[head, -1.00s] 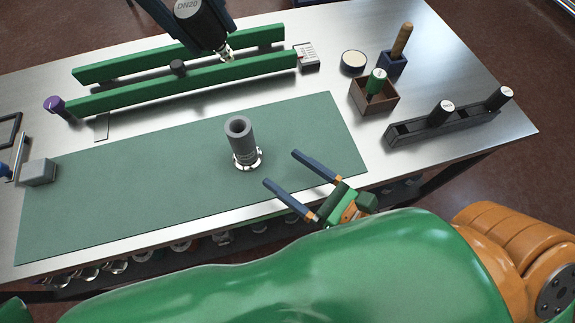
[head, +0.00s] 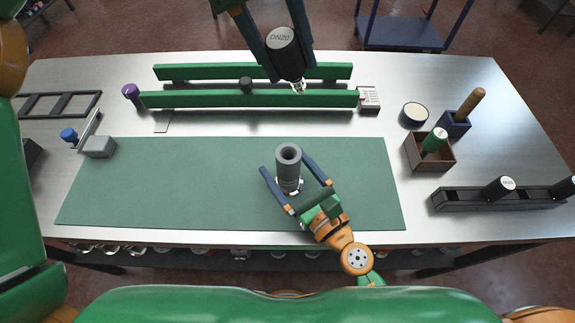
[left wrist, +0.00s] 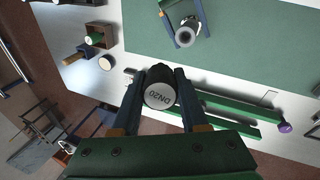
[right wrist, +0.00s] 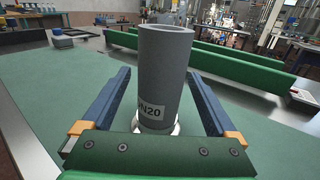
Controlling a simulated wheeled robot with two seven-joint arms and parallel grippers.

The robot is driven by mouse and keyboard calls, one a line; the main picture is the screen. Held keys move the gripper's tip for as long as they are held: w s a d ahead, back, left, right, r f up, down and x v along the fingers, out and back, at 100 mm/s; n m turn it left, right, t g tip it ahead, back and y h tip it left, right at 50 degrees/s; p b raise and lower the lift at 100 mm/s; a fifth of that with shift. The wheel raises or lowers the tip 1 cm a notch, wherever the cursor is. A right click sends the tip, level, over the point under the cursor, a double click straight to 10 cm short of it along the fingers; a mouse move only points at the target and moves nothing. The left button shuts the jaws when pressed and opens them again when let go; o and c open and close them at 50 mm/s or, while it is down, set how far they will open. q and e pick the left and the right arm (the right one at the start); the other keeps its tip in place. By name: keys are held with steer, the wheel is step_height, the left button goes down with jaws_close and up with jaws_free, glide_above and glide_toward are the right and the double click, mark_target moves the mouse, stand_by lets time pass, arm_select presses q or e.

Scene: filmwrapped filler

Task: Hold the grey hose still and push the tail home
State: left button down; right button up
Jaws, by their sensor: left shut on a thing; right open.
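The grey hose (head: 288,174) stands upright on the green mat, its open end up and its foot in a shiny, pale ring. In the right wrist view the hose (right wrist: 165,75) carries a label ending in N20. My right gripper (head: 285,162) is open, with one finger on each side of the hose; gaps show between them in the right wrist view. My left gripper (head: 288,60) is shut on the black tail (head: 282,41) marked DN20, held above the green rails beyond the hose. The black tail also shows in the left wrist view (left wrist: 160,93); a metallic end points down.
Two green rails (head: 250,98) lie behind the mat (head: 130,185). A grey block (head: 98,147) sits at the mat's left corner.

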jaws_close()
arm_select(q)
steer(key=c, duration=1.1)
jaws_free()
jaws_close()
step_height(320, 180, down, 7)
steer(key=n+g+y, duration=0.1)
steer(key=n+y, duration=0.1)
steer(key=n, duration=1.5)
steer(key=shift+w+d+n, duration=0.15)
steer(key=shift+n, duration=0.25)
steer(key=shift+r, duration=0.1)
